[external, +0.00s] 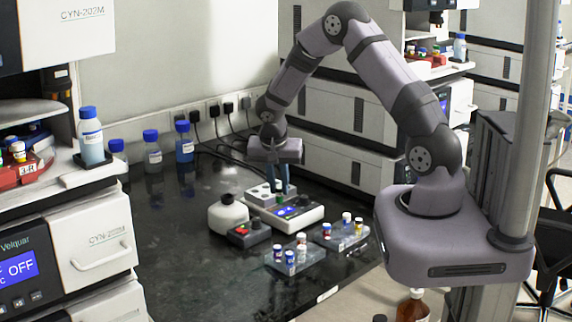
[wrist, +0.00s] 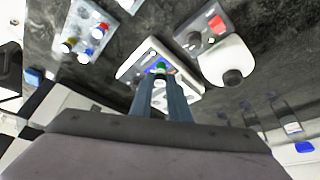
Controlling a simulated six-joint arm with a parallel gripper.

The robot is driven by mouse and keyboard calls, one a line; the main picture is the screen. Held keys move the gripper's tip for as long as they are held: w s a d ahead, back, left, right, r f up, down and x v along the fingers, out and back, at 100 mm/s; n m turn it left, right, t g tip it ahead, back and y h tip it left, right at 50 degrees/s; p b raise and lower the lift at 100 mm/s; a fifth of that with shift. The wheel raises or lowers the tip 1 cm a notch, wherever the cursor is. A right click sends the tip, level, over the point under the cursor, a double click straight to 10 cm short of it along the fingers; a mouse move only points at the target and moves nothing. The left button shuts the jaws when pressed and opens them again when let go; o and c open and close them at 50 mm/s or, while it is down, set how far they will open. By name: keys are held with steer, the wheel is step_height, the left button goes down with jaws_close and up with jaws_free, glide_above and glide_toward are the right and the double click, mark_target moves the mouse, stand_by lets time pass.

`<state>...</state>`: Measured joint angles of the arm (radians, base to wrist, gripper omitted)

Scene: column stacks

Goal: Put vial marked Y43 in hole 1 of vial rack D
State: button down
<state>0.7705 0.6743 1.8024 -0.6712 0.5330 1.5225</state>
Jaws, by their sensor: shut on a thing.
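My gripper (external: 281,189) points down over the white block of a small bench device and is shut on a vial. In the wrist view my gripper's fingertips (wrist: 161,78) close around a green-capped vial (wrist: 160,68); its label cannot be read. Two low clear racks stand in front of the device: a nearer rack (external: 287,268) with several vials and a right rack (external: 350,239) with several more. I cannot read rack letters or hole numbers, so I cannot tell which is rack D. A rack (wrist: 75,22) with vials also shows at the wrist view's upper left.
The white device (external: 312,213) has a blue display. A round white unit with a black knob (external: 228,214) and a grey box with a red button (external: 250,233) stand left of it. Blue-capped bottles (external: 184,146) stand at the back. The bench's left front is clear.

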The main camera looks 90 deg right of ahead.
steer(key=s+a+f+m+g+y+b, duration=0.1)
steer(key=s+a+m, duration=0.2)
steer(key=s, duration=0.4)
steer(key=s+a+f+m+g+y+b, duration=0.1)
steer(key=s+a+m+g, duration=0.1)
steer(key=s+m, duration=0.4)
steer(key=shift+s+a+f, duration=0.35)
steer(key=shift+s+a, duration=0.35)
steer(key=shift+s, duration=0.3)
steer(key=shift+f+b, duration=1)
steer(key=shift+f, duration=0.9)
steer(key=shift+f+b, duration=0.1)
steer(key=shift+b, duration=0.85)
steer(key=shift+f+b, duration=1)
steer(key=shift+b, duration=0.7)
stand_by(0.3)
